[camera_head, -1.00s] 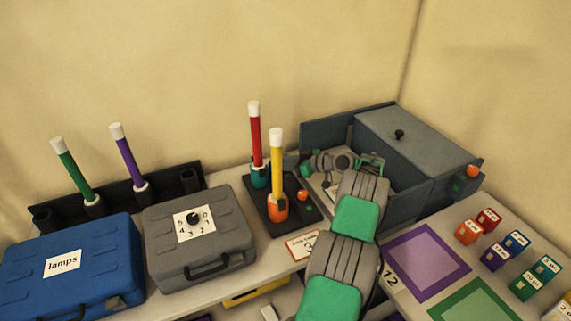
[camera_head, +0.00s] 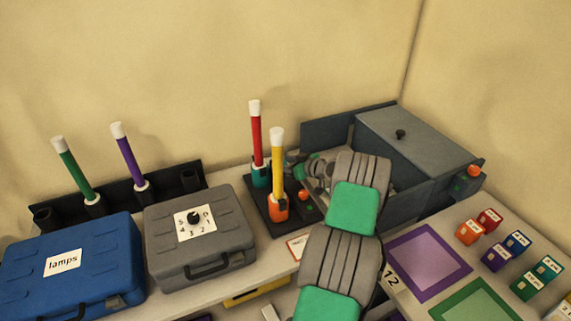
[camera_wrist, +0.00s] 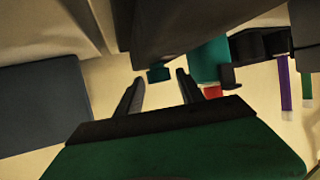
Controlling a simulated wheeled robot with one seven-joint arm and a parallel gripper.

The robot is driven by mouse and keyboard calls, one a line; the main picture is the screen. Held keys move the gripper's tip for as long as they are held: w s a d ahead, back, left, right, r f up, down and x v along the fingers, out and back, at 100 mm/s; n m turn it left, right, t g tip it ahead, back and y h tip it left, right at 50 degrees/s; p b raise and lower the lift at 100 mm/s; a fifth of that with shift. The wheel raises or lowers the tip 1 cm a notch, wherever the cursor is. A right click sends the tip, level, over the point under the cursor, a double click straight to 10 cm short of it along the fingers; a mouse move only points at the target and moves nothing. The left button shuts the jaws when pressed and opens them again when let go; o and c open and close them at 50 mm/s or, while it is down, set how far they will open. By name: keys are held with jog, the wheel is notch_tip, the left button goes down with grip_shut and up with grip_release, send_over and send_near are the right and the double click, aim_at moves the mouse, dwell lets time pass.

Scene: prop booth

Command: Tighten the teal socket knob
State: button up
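The teal socket (camera_head: 260,176) stands at the back of a dark base plate (camera_head: 262,214) and holds an upright red stick (camera_head: 256,135). In the wrist view the socket (camera_wrist: 207,60) is right of my fingers. A small teal knob (camera_wrist: 159,74) shows there between my fingertips, with gaps on both sides. My gripper (camera_wrist: 160,78) is open and empty. In the head view my gripper (camera_head: 294,159) is beside the socket, to its right, partly hidden by my arm. I cannot make out the teal knob in the head view.
An orange socket (camera_head: 278,209) with a yellow stick (camera_head: 277,165) and an orange knob (camera_head: 303,195) are close in front. A grey case (camera_head: 200,245) and a blue case (camera_head: 75,270) are at left.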

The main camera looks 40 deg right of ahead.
jog(key=shift+o, duration=0.4)
jog(key=shift+s, duration=0.1)
jog(key=b+v, duration=0.1)
jog(key=v, duration=0.6)
jog(key=shift+s+r+b, duration=0.15)
jog(key=shift+s+b, duration=0.1)
jog(key=shift+b, duration=0.1)
jog(key=w+d+r+n+g+y+p, duration=0.2)
jog(key=w+r+n+g+y+p, duration=0.15)
jog(key=p, duration=0.25)
jog(key=w+f, duration=0.1)
jog(key=f, duration=0.1)
jog(key=w+a+f+g+p, duration=0.1)
jog(key=f, duration=0.1)
jog(key=w+a+f+g+h+p, duration=0.1)
jog(key=w+f, duration=0.1)
jog(key=shift+w+a+n, duration=0.1)
jog(key=shift+a+n, duration=0.05)
jog(key=shift+n, duration=0.2)
